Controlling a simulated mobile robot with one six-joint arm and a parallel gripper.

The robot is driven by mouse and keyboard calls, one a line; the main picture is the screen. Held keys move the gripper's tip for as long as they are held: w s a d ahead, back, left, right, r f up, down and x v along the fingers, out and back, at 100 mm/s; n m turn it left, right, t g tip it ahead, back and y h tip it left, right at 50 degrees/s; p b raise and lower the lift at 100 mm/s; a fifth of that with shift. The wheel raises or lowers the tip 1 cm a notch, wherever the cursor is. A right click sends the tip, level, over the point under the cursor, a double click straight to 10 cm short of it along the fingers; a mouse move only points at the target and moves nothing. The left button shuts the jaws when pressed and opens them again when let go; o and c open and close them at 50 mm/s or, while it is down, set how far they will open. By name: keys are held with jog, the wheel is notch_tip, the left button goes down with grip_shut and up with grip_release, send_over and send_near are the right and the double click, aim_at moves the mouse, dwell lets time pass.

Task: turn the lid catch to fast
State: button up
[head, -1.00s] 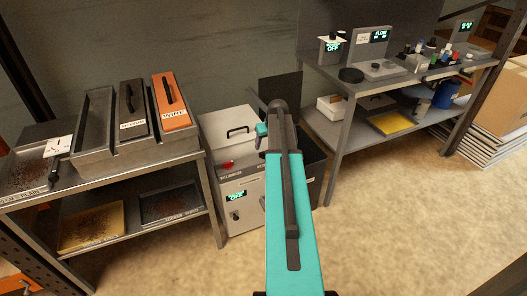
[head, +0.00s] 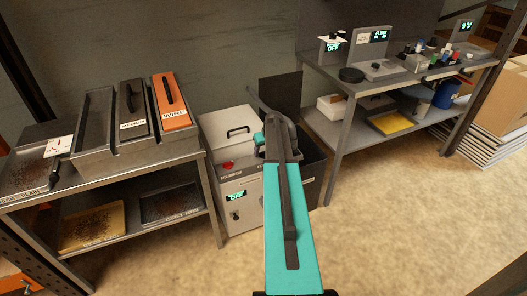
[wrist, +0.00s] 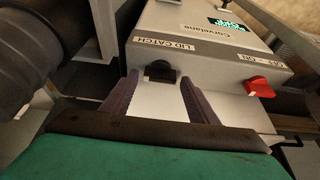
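The tray cleaner (head: 243,187) is a light grey box with a lid, standing on the floor between the two benches. In the wrist view its grey casing (wrist: 190,20) shows upside down. The lid catch (wrist: 160,71) is a small black knob beside a "LID CATCH" label. My gripper (wrist: 159,80) is open, with one dark finger on each side of the catch in the picture. I cannot tell whether the fingers touch it. In the head view my arm hides the catch and most of the gripper.
A red switch (wrist: 259,87) marked OFF - ON sits right of the catch in the wrist view. A left bench (head: 135,170) holds trays, and a right bench (head: 345,85) holds devices. A dark bin (head: 312,175) stands beside the cleaner. The floor in front is clear.

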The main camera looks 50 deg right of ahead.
jog(key=c, duration=0.7)
jog(key=shift+s+a, duration=0.1)
jog(key=shift+a, duration=0.15)
jog(key=shift+c, duration=0.5)
jog(key=shift+d, duration=0.15)
